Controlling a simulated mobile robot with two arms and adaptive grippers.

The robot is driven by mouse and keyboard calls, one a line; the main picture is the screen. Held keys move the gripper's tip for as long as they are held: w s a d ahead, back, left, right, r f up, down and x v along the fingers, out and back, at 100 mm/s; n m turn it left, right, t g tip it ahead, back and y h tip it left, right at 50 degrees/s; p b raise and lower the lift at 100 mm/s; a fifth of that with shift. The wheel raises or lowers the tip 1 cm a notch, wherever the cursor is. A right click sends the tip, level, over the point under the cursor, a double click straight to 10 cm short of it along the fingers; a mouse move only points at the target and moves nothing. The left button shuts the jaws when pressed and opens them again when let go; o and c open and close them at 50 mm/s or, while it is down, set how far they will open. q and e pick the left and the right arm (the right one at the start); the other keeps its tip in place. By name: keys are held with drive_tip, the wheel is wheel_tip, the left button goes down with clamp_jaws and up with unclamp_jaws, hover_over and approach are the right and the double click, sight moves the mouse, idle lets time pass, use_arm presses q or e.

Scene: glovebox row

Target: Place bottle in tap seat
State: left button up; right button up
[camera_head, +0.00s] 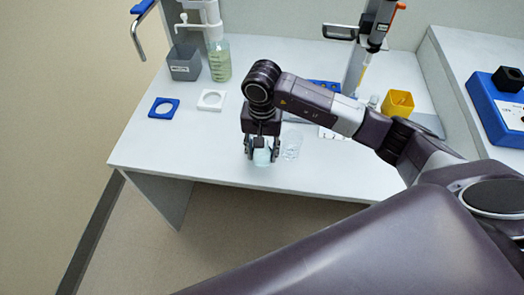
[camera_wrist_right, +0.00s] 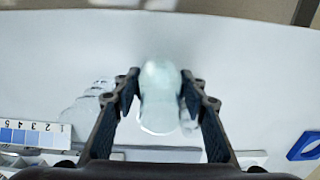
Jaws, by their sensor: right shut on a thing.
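My right gripper (camera_head: 262,152) points down over the front part of the white table. It is shut on a clear bottle (camera_head: 262,158) with a pale greenish tint. In the right wrist view the bottle (camera_wrist_right: 160,98) sits between the two dark fingers (camera_wrist_right: 160,90). The fingers hide part of its sides. A white square seat with a round hole (camera_head: 211,100) and a blue one (camera_head: 163,108) lie left of the gripper, both empty. I cannot tell which is the tap seat. A white tap unit (camera_head: 205,22) stands behind them. My left gripper is not in view.
A bottle of green liquid (camera_head: 219,62) and a grey bin (camera_head: 185,63) stand by the tap. A clear glass vessel (camera_head: 291,146) is just right of the held bottle. A yellow box (camera_head: 397,104) and a pipette stand (camera_head: 358,65) are farther right. The front left table top is clear.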

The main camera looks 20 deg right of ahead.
drive_tip(key=o, duration=1.2)
drive_tip(key=shift+f, duration=0.1)
